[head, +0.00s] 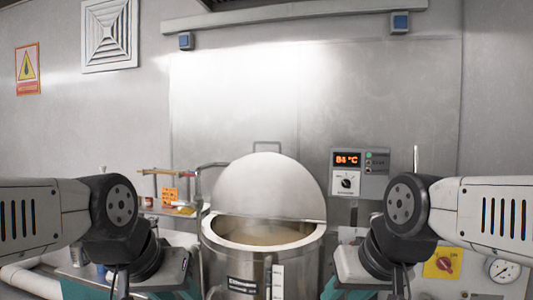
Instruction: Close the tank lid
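The tank (219,262) is a round steel vessel at the bottom centre of the head view. Its domed, pale lid (268,187) is raised and tilted back behind the opening, with a handle (267,148) at its top. The tank's mouth is open and pale brown contents (262,235) show inside. My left arm comes in from the left and my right arm from the right, both bending downward on either side of the tank. Neither gripper's fingers can be seen. The lower part of the tank is cut off by the frame.
A control box (346,183) with a red temperature display is on the wall right of the lid. Pipes (160,172) and an orange label (169,195) are at left. A yellow switch plate (443,263) and gauge (503,270) are at lower right. The space above the lid is clear.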

